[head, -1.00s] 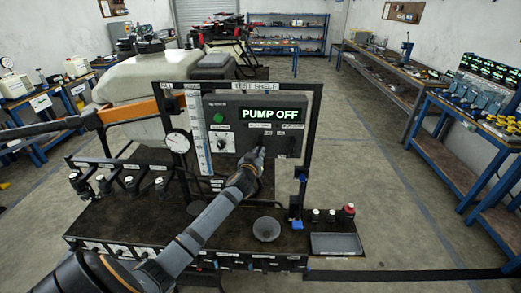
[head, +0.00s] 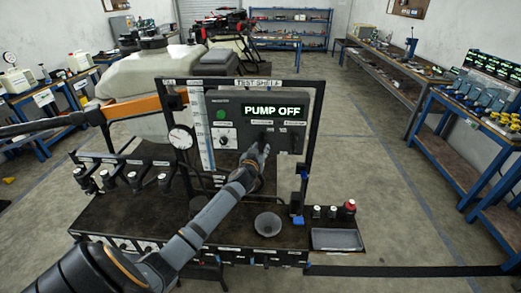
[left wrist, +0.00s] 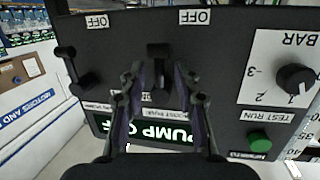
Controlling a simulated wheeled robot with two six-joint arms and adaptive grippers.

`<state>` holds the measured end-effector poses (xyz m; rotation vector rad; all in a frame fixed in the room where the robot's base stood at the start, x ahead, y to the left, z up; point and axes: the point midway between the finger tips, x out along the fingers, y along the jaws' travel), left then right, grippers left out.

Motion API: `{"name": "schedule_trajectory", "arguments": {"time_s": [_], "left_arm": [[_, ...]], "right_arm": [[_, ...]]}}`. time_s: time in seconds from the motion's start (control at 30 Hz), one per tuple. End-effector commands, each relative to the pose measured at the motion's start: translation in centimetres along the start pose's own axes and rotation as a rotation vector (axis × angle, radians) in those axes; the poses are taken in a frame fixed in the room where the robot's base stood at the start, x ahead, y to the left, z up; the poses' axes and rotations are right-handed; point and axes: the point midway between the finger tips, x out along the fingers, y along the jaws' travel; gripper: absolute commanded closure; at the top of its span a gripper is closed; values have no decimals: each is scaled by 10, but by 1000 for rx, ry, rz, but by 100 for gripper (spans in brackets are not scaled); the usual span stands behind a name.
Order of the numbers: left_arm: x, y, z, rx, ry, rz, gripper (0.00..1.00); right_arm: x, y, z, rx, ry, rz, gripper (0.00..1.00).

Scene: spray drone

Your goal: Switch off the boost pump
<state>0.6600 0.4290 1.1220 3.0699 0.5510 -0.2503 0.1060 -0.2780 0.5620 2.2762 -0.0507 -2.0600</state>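The control panel (head: 232,106) on the test shelf has a lit display (head: 273,111) reading PUMP OFF. In the left wrist view the panel is upside down. A black switch lever (left wrist: 158,50) stands just beyond my fingertips, with a label reading boost pump between the fingers and an OFF label (left wrist: 195,17) near it. The lever's exact tilt is hard to tell. My left gripper (head: 262,149) is at the panel below the display; in the left wrist view its fingers (left wrist: 158,78) are apart with nothing held between them. My right gripper is not in view.
A second switch (left wrist: 88,84) with an OFF label sits beside the lever. The panel also has a rotary knob (left wrist: 294,78) and a green button (left wrist: 259,141). Open floor lies right.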

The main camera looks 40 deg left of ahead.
Motion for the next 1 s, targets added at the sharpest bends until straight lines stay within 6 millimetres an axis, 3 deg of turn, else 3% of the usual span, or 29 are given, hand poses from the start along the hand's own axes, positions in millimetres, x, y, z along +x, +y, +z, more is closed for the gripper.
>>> {"name": "schedule_trajectory", "arguments": {"time_s": [0.33, 0.7, 0.83, 1.0], "left_arm": [[-9, 0, 1, 2, 0, 1, 67], [-93, 0, 1, 4, -1, 3, 67], [-112, 0, 1, 4, -1, 1, 67], [-120, 0, 0, 0, 0, 1, 67]], "right_arm": [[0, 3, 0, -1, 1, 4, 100], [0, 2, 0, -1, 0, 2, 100], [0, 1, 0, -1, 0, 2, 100], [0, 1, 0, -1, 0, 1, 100]]}}
